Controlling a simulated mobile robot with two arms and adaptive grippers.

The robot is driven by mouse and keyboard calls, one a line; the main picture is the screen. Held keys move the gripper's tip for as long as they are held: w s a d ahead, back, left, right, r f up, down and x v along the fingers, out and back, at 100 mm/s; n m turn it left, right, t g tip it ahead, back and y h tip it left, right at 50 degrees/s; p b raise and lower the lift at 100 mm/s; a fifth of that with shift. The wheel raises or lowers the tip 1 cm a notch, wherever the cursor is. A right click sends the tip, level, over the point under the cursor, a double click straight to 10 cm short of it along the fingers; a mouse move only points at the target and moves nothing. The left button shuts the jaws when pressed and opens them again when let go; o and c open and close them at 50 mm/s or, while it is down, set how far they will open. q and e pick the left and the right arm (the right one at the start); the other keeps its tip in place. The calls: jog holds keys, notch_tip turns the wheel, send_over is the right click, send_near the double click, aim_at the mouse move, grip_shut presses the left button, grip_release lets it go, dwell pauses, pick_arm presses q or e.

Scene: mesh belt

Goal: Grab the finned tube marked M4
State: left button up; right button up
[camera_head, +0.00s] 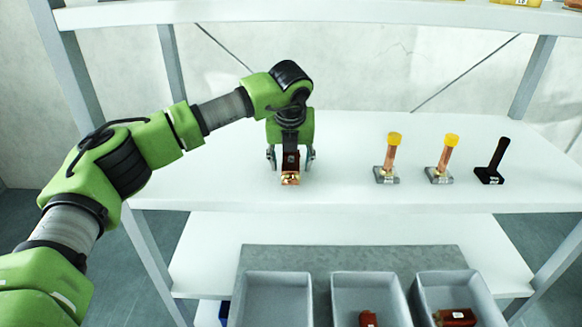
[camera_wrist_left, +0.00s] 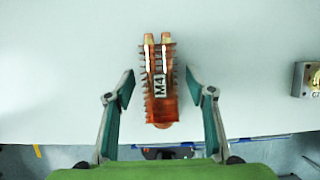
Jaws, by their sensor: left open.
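The finned tube marked M4 (camera_wrist_left: 160,85) is a copper-coloured piece with dark fins along its sides and a white label. In the left wrist view it lies between the fingers of my left gripper (camera_wrist_left: 160,105), with a gap on each side. In the head view the tube (camera_head: 290,178) is on the white shelf, partly hidden under the wrist. My left gripper (camera_head: 290,158) points down over it, open. My right gripper is not in view.
Several upright tubes on small bases stand to the right: two with yellow caps (camera_head: 391,155) (camera_head: 445,155) and a dark one (camera_head: 495,160). Grey bins (camera_head: 276,280) stand on the lower shelf, two holding red items. The shelf left of the gripper is clear.

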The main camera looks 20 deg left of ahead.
pick_arm(q)
jog(key=shift+f+b, duration=0.2)
jog(key=shift+b, duration=0.15)
dwell(0.4)
jog(key=shift+r, duration=0.1)
grip_shut()
